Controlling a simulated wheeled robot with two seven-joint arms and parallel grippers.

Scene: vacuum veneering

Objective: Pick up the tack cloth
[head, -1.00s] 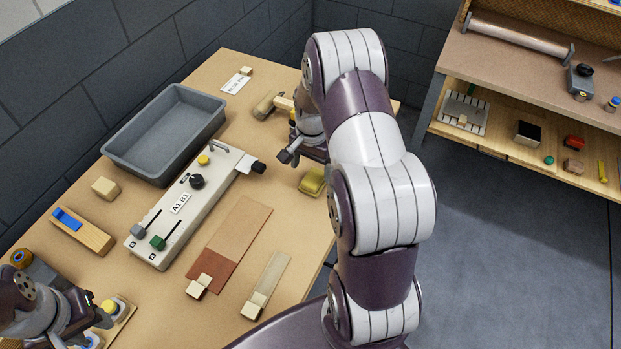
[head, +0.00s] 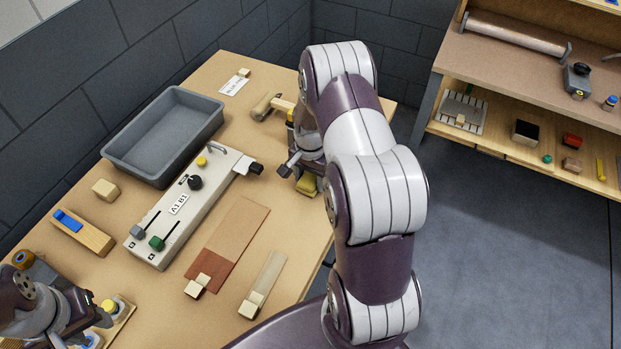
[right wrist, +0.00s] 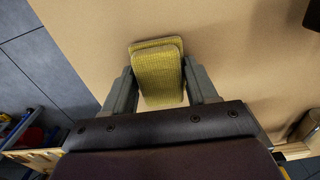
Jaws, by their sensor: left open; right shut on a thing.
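The tack cloth (head: 308,184) is a folded yellow, woven-looking pad near the right edge of the workbench, partly hidden by my right gripper in the head view. In the right wrist view the tack cloth (right wrist: 160,78) lies between the two fingers, over the tan bench top. My right gripper (right wrist: 162,88) is shut on it, one finger along each side. In the head view my right gripper (head: 306,178) is low over the bench. I cannot tell whether the cloth is lifted off it. My left gripper (head: 98,318) is open at the lower left, partly cut off by the frame.
A grey tray (head: 120,160) and a long control unit (head: 174,228) with knobs and levers stand left of the cloth. Brown veneer sheets (head: 238,232) and a pale strip (head: 268,275) lie in front. A shelf unit (head: 510,60) stands across the floor.

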